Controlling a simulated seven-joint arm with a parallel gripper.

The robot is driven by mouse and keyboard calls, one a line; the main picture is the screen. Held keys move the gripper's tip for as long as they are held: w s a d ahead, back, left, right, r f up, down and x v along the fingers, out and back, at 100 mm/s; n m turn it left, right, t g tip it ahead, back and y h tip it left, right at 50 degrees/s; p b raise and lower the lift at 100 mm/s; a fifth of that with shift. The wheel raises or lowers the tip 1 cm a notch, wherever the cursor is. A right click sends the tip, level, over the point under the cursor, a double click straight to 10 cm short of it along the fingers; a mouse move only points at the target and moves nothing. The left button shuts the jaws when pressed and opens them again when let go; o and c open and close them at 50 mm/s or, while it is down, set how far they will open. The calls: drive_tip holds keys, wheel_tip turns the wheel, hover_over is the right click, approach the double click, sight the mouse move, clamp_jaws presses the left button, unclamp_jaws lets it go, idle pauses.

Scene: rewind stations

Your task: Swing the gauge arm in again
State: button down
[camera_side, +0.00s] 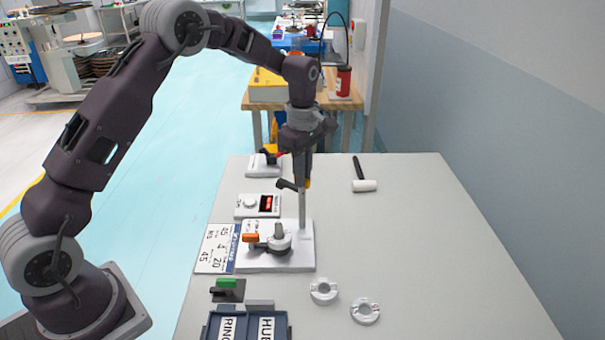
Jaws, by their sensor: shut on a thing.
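A white station base (300,258) stands on the grey table with a thin upright post (302,212) at its back right. The gauge arm (286,184) is a short dark bar at the top of the post, reaching out to the left. My gripper (304,180) points straight down over the post and is shut on the gauge arm near the post; its fingers partly hide the grasp. On the base, left of the post, sit a grey hub (279,238) with a dark top and an orange handle (250,237).
A box with a red readout (258,205) and a printed card (216,248) lie left. A mallet (364,182) lies behind right. Two grey rings (323,292) (365,312), a green-topped block (228,287) and a labelled tray (210,326) are in front. The table's right side is clear.

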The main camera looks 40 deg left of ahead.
idle(0.8)
drive_tip(key=n, duration=0.4)
drive_tip(key=shift+r, duration=0.1)
drive_tip(key=n, duration=0.4)
drive_tip(key=shift+n, duration=0.3)
drive_tip(key=n, duration=0.4)
drive_tip(key=shift+w+n, duration=0.1)
drive_tip(key=shift+n, duration=0.2)
drive_tip(key=n, duration=0.4)
drive_tip(key=shift+a+n, duration=0.1)
drive_tip(key=shift+n, duration=0.2)
drive_tip(key=c, duration=1.5)
unclamp_jaws()
